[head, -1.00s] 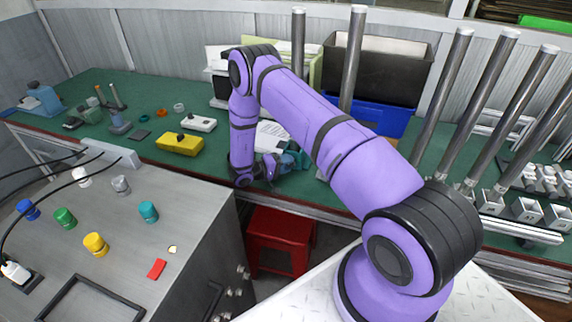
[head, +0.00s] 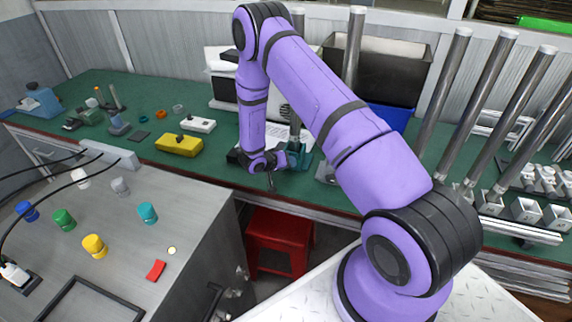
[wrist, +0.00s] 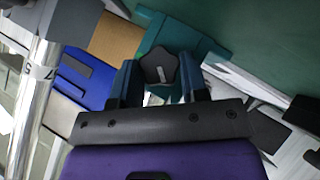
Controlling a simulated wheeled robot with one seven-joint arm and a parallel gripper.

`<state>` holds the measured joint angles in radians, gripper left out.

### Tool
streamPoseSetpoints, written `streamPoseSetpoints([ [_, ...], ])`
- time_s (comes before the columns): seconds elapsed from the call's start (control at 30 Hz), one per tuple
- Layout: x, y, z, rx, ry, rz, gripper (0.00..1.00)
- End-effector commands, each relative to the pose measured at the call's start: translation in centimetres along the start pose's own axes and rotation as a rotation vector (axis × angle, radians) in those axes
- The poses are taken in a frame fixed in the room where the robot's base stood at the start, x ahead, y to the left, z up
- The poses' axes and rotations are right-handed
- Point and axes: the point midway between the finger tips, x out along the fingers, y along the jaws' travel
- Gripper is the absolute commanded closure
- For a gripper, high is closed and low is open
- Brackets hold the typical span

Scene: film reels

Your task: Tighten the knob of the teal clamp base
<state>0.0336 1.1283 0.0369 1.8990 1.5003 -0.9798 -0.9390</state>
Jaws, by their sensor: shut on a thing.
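The teal clamp base (head: 303,162) stands near the front edge of the green bench in the head view, partly hidden by my arm. In the wrist view the teal clamp base (wrist: 211,47) shows behind my fingers. Its dark lobed knob (wrist: 159,67) sits between the two fingers. My gripper (wrist: 160,78) is shut on the knob, one finger on each side. In the head view my gripper (head: 276,160) is at the left side of the base, small and partly hidden. How far the knob is turned cannot be told.
Tall metal posts (head: 354,60) rise beside and behind my arm. A dark bin (head: 385,65) and a blue bin (head: 398,117) stand behind. A yellow block (head: 178,146) lies left on the bench. A red stool (head: 280,240) stands below, beside the grey cabinet (head: 185,240).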

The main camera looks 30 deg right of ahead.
Motion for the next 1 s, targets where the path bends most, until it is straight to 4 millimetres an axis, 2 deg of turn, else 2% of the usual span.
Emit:
streamPoseSetpoints([
  [1.0, 0.5, 1.2, 0.5, 0.676, -0.002, -0.674, 0.83],
])
